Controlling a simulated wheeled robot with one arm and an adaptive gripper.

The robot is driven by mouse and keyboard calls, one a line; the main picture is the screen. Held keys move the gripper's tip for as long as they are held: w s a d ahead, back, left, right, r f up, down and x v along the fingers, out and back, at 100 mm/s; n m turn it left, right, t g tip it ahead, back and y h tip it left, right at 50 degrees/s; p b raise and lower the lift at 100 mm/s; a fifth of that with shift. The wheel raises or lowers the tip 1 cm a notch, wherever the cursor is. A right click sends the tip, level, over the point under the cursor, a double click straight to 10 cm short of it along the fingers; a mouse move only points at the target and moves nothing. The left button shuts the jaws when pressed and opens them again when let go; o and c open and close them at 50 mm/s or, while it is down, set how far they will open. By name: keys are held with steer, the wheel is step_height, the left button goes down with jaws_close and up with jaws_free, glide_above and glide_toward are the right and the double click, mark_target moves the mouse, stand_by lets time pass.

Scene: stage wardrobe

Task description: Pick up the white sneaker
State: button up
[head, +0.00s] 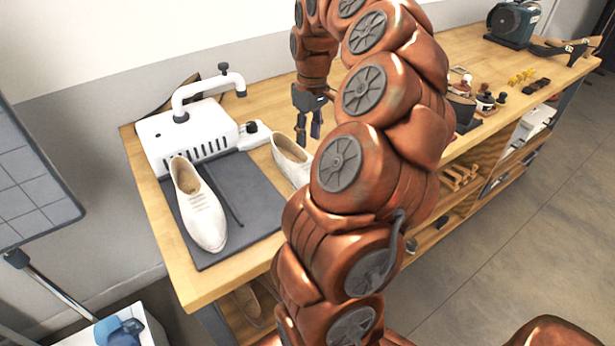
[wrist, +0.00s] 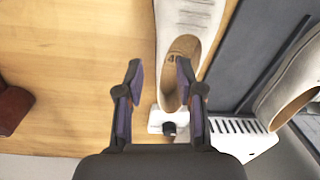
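One white shoe (head: 291,161) stands on the wooden bench, partly hidden behind my arm in the head view. In the wrist view this white shoe (wrist: 187,30) lies below my gripper, its opening between the fingertips in the picture. A second white shoe (head: 198,207) rests on the dark mat at the left; it shows at the right edge of the wrist view (wrist: 290,85). My gripper (head: 309,138) is open, fingers pointing down; in the wrist view the gripper (wrist: 161,82) holds nothing.
A white machine (head: 185,135) with a curved arm stands behind the dark mat (head: 262,200). Bare wood lies left of the near shoe in the wrist view.

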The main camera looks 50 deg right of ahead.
mark_target(307, 156)
steer(key=shift+w+a+f+p, duration=0.1)
steer(key=shift+f+p, duration=0.3)
steer(key=shift+f, duration=1.45)
steer(key=shift+a+f+p, duration=0.1)
steer(key=shift+f+p, duration=0.3)
steer(key=shift+f, duration=1.4)
jaws_close()
